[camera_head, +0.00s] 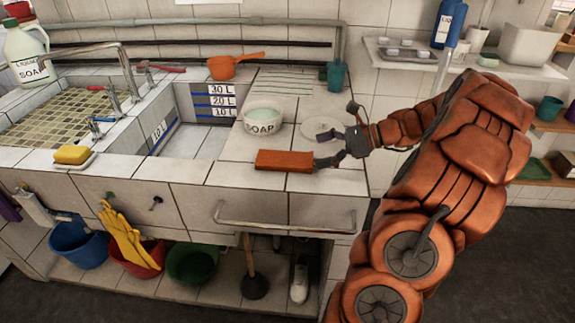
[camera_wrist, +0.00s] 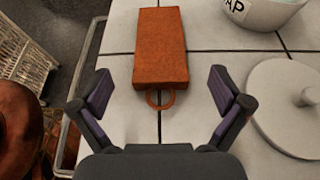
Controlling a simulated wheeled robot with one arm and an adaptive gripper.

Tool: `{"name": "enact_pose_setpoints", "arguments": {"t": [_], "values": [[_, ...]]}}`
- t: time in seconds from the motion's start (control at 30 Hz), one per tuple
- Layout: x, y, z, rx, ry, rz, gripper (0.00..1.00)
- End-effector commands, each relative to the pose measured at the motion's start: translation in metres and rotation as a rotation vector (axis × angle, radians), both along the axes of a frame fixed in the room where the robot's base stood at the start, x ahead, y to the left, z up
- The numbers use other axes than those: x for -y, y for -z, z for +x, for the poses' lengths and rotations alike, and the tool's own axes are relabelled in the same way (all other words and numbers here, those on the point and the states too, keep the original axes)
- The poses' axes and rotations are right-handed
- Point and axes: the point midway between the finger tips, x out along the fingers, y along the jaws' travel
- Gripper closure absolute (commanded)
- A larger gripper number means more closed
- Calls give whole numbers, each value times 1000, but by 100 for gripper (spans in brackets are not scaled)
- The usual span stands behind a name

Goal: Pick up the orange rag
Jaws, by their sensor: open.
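The orange rag (camera_head: 284,160) is a folded flat block lying on the white tiled counter, in front of the soap bowl. In the wrist view the rag (camera_wrist: 161,47) lies straight ahead, with a small orange loop (camera_wrist: 160,98) at its near end. My gripper (camera_head: 338,148) is at the right end of the rag in the head view. In the wrist view my gripper (camera_wrist: 160,90) is open, with one dark purple finger on each side of the loop. Nothing is between the fingers but the loop and tile; I cannot tell the height above the counter.
A white bowl marked SOAP (camera_head: 262,117) stands just behind the rag. A round white lid with a knob (camera_wrist: 294,98) lies to the right. A metal rail (camera_head: 284,222) runs along the counter's front edge. The tiled basin (camera_head: 196,135) is to the left.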

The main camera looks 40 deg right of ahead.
Motion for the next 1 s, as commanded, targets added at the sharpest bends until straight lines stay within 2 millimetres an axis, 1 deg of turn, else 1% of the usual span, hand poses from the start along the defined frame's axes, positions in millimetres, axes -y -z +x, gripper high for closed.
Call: {"name": "enact_pose_setpoints", "arguments": {"t": [0.07,0.23,0.43,0.73,0.83,1.0], "values": [[-1,2,3,0,5,7,0],[-14,8,13,0,4,6,0],[-22,15,19,-1,3,5,0],[-49,31,42,-1,2,2,0],[-52,33,45,-1,3,2,0],[-52,33,45,-1,4,2,0]]}}
